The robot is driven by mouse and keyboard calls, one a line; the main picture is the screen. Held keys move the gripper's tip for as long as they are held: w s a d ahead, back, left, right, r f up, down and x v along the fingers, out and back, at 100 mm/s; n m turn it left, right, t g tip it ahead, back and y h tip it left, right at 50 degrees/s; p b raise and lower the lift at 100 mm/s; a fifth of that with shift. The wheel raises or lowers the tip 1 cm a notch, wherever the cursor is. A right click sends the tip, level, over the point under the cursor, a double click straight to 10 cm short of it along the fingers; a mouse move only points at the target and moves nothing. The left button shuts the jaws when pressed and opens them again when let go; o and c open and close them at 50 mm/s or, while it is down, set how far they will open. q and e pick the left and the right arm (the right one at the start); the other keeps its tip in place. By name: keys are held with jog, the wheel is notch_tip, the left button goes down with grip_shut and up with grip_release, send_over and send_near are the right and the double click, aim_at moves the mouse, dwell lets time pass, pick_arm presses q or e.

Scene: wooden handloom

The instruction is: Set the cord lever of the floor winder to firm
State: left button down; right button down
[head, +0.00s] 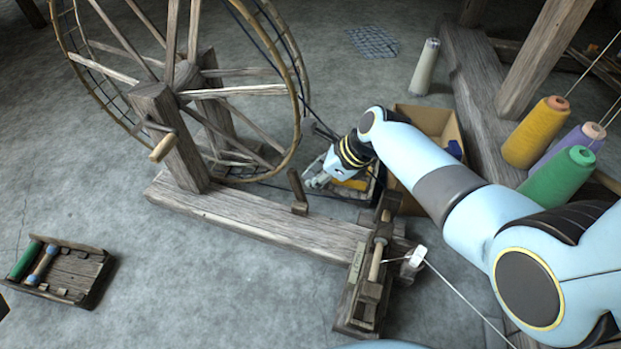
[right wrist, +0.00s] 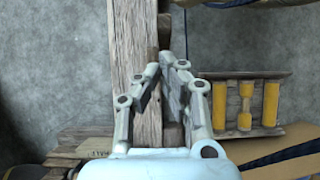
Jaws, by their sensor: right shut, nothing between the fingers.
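The floor winder has a large spoked wheel (head: 185,75) and a long wooden base beam (head: 255,222), which also shows in the right wrist view (right wrist: 127,60). A short dark wooden lever (head: 297,188) stands on the beam, its top tilted left; I take it as the cord lever. My right gripper (head: 316,181) is just right of it in the head view, apart from it. In the right wrist view the shut, empty fingers (right wrist: 164,66) point along the beam's edge, with a brown wooden piece (right wrist: 164,25) beyond their tips. My left gripper is out of view.
A tray of yellow bobbins (right wrist: 277,78) lies right of the fingers. A cardboard box (head: 440,120) stands behind my right arm. The spindle stand (head: 355,310) is at the beam's near end. Another bobbin tray (head: 75,270) lies left. Floor between is clear.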

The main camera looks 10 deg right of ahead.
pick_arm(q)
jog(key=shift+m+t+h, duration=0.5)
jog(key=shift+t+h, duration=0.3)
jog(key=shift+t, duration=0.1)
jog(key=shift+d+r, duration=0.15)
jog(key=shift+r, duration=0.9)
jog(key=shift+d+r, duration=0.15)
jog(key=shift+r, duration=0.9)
pick_arm(e)
jog(key=shift+w+a+f, duration=0.1)
jog(key=shift+w+a, duration=0.15)
jog(key=shift+a, duration=0.15)
jog(key=shift+w+a+g+h+p, duration=0.3)
jog(key=shift+g+h+p, duration=0.1)
jog(key=shift+h+p, duration=0.25)
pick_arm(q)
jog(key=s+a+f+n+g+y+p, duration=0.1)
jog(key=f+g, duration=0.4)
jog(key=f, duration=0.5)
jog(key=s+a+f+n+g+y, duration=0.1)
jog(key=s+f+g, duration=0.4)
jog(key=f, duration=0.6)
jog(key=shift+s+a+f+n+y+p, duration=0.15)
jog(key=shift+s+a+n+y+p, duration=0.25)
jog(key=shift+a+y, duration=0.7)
pick_arm(e)
jog(key=shift+w+a+g+h, duration=0.1)
jog(key=shift+a+g+h, duration=0.3)
jog(key=shift+h, duration=0.25)
